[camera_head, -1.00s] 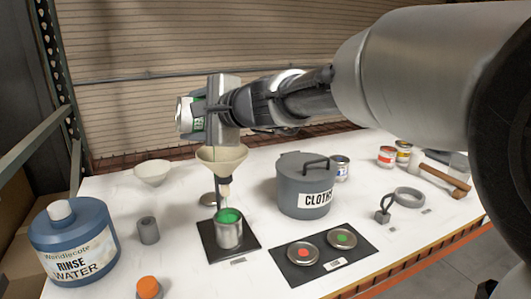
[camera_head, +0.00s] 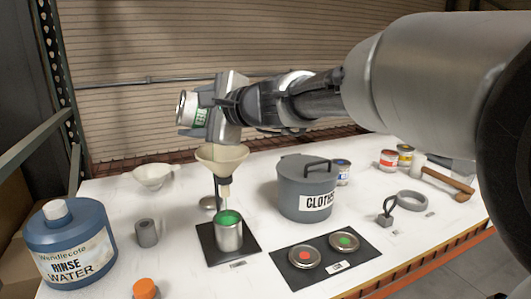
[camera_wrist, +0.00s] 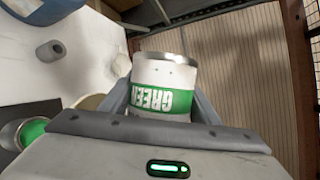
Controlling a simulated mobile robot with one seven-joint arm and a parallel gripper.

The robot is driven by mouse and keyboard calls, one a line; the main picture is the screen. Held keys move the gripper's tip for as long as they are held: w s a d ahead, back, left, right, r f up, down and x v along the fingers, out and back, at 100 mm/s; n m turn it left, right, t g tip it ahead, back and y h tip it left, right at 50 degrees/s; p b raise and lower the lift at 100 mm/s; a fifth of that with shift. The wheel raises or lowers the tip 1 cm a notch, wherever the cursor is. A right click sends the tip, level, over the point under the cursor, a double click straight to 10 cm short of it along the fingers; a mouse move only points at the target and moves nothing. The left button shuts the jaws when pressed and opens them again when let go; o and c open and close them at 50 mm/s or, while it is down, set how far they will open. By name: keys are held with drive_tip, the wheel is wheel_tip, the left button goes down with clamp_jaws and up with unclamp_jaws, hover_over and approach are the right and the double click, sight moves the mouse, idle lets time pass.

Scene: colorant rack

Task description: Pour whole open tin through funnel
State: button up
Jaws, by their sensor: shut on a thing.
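My gripper (camera_head: 203,116) is shut on a white tin with a green label (camera_head: 189,109). It holds the tin tipped on its side, above and slightly left of the funnel. In the wrist view the tin (camera_wrist: 163,84) sits between the fingers, with GREEN upside down. I cannot see into it. The cream funnel (camera_head: 221,157) is held on a stand, its spout over an open metal tin (camera_head: 229,236) with green inside. That tin stands upright on a black mat (camera_head: 247,246). No stream shows between held tin and funnel.
A second cream funnel or bowl (camera_head: 153,175) lies at the back left. A blue rinse water jug (camera_head: 72,245) stands front left, a grey cloths bin (camera_head: 305,187) right of the funnel. Two lids (camera_head: 305,254) lie on a black mat in front.

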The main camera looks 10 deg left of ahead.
drive_tip(key=shift+w+d+r+m+y+b, duration=0.3)
drive_tip(key=shift+m+y+b, duration=0.4)
drive_tip(key=shift+b, duration=1)
